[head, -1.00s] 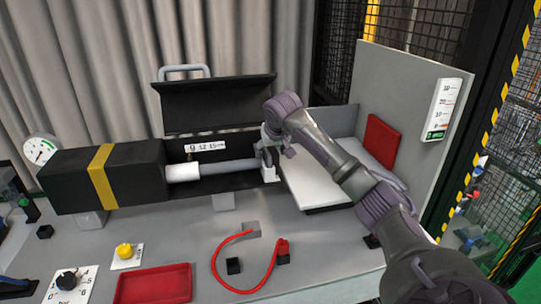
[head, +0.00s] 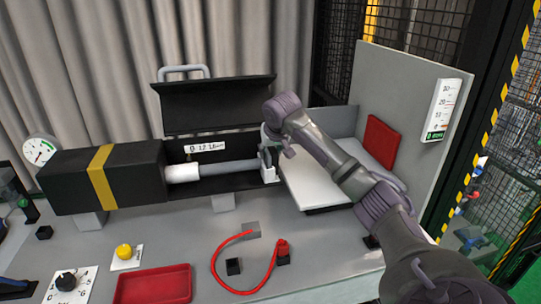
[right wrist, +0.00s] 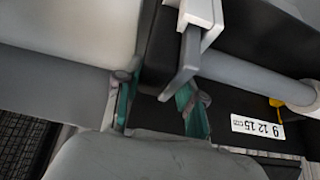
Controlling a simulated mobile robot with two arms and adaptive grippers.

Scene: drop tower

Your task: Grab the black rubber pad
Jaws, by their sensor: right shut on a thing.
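My right gripper (head: 268,157) is at the right end of the long black open box (head: 237,165), next to the white end piece (head: 269,174) of the grey rod. In the right wrist view my right gripper (right wrist: 160,108) has its two teal-lined fingers on either side of a dark piece (right wrist: 155,104). It looks like the black rubber pad, mostly hidden by the fingers and blending with the dark box. The fingers are closed on it. The grey rod (head: 228,167) lies along the box to the left. My left gripper is not in view.
A white plate (head: 318,185) lies just right of the gripper, with a red panel (head: 380,142) behind it. The raised black lid (head: 215,105) stands behind the box.

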